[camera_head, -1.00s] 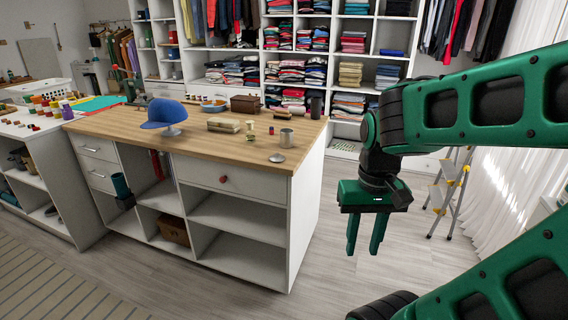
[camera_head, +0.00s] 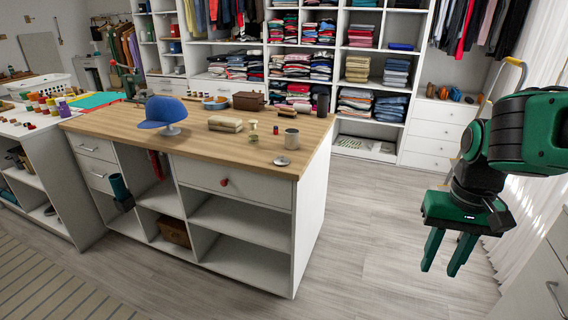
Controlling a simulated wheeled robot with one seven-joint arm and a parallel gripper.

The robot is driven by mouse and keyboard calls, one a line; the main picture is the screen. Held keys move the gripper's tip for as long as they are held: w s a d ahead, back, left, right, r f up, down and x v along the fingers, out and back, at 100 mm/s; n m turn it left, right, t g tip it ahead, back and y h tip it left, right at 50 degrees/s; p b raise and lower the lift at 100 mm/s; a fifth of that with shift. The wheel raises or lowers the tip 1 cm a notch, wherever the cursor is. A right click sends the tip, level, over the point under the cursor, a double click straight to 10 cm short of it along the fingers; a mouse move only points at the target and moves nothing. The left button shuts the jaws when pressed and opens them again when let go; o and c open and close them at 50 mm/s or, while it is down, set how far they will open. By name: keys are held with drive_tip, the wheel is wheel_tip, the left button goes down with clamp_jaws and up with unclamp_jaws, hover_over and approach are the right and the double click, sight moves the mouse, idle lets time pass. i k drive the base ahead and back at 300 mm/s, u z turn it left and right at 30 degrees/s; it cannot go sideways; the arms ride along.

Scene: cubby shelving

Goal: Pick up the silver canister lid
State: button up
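The silver canister lid (camera_head: 282,161) is a small round disc with a knob. It lies flat on the wooden top of the island counter (camera_head: 225,163), near its front right corner. A silver canister (camera_head: 291,138) stands just behind it. My gripper (camera_head: 441,254) hangs at the right, over the floor, well to the right of the counter and apart from the lid. Its two green fingers point down with a gap between them, and nothing shows in the gap.
A blue cap on a stand (camera_head: 163,115), a folded beige cloth (camera_head: 225,124) and a brown box (camera_head: 248,101) are also on the counter. Cubby shelves with folded clothes (camera_head: 300,66) stand behind. The floor (camera_head: 375,220) right of the counter is clear.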

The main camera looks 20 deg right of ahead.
sight(282, 160)
drive_tip(key=z, duration=0.05)
drive_tip(key=i, duration=1)
drive_tip(key=u, duration=0.05)
